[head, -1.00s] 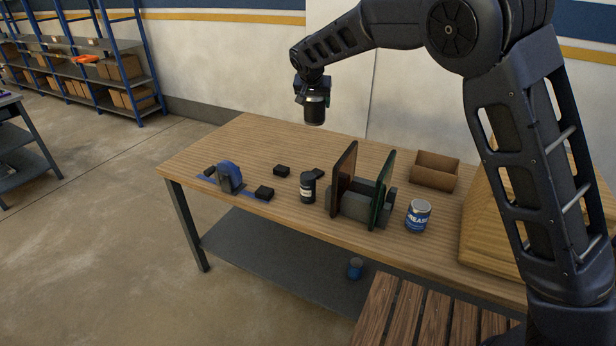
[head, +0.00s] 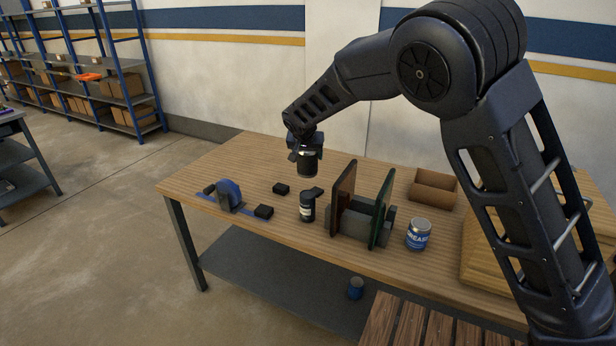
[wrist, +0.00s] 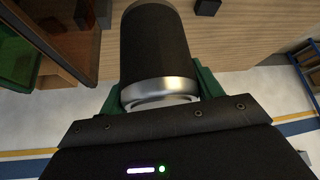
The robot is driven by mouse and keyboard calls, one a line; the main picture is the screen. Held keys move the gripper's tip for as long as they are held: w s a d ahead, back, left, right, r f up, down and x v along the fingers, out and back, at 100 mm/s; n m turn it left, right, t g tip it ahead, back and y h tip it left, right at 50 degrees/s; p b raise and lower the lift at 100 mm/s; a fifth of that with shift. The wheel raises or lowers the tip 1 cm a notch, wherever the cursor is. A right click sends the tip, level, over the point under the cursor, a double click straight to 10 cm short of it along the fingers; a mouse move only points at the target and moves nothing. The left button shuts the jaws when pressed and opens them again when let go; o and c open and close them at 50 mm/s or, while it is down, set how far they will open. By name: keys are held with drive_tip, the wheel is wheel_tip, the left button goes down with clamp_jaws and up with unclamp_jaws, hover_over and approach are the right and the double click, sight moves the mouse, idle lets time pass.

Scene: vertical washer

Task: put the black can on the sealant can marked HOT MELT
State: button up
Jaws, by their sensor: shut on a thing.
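My gripper (head: 305,152) is shut on the black can (head: 308,164) and holds it upright above the table. In the wrist view the black can (wrist: 156,48) with its silver rim sits between the green fingers of my gripper (wrist: 158,88). A dark can with a white label (head: 307,207) stands on the table, just below the held can in the head view, with a small visible gap. It may be the HOT MELT sealant can, but its lettering is too small to read. I cannot tell how far apart the two are in depth.
A rack with upright brown and green panels (head: 384,212) stands right of the labelled can. Further right are a blue grease can (head: 418,234) and an open brown box (head: 433,188). Small black blocks (head: 264,212) and a blue tape dispenser (head: 229,194) lie left.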

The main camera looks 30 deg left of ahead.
sight(306, 164)
drive_tip(key=shift+f, duration=4.4)
drive_tip(key=shift+f, duration=0.15)
drive_tip(key=o, duration=1.3)
drive_tip(key=shift+o, duration=0.2)
drive_tip(key=v, duration=1.2)
drive_tip(key=shift+w, duration=0.1)
